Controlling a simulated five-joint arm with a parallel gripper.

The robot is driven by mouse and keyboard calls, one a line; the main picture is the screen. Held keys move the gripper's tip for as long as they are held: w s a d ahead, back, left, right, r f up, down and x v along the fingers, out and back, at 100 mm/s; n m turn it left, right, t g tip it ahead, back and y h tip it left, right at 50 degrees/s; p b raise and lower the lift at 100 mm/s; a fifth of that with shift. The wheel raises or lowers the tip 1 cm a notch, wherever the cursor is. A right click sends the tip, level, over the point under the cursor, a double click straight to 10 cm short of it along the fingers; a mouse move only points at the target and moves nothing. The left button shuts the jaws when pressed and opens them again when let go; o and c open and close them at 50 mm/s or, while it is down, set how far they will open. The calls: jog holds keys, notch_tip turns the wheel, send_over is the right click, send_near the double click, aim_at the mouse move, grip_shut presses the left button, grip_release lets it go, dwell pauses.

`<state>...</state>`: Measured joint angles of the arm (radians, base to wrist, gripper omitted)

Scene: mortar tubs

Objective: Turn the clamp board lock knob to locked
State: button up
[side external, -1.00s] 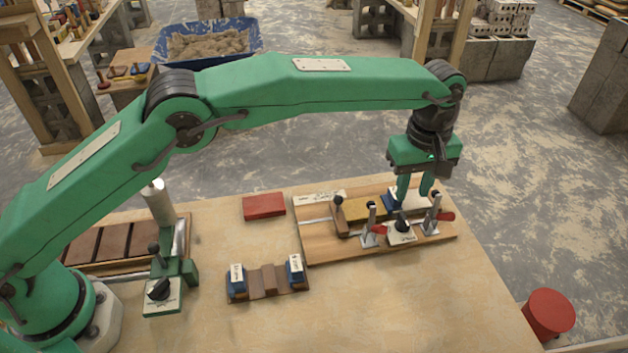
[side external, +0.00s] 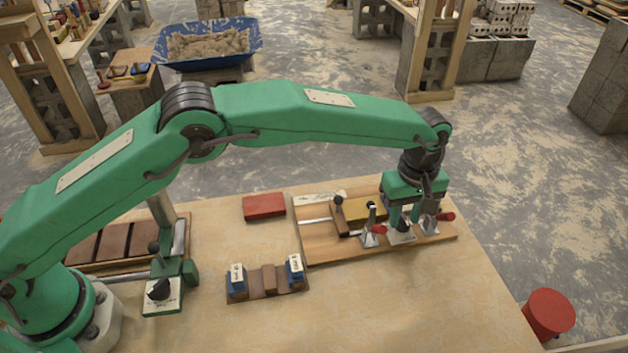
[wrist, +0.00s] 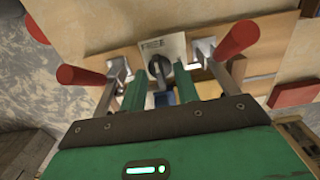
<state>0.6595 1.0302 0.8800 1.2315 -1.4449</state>
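The clamp board (side external: 325,254) is a wooden board at the right of the bench. Its lock knob (side external: 402,226) is black and sits on a pale plate between two toggle clamps with red handles. In the wrist view the knob (wrist: 160,67) shows its pointer running roughly up and down the picture. My gripper (side external: 404,221) points down over the knob. In the wrist view my gripper (wrist: 158,78) is open, with one green finger on each side of the knob and small gaps between.
The red clamp handles (side external: 380,229) and (side external: 447,216) stand close on both sides of my gripper. A yellow block (side external: 365,211) lies on the board. A red block (side external: 264,206), a brown rack (side external: 266,281) with blue-and-white pieces, and another black knob (side external: 158,289) are farther left.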

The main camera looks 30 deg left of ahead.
jog(key=shift+c, duration=0.4)
grip_shut()
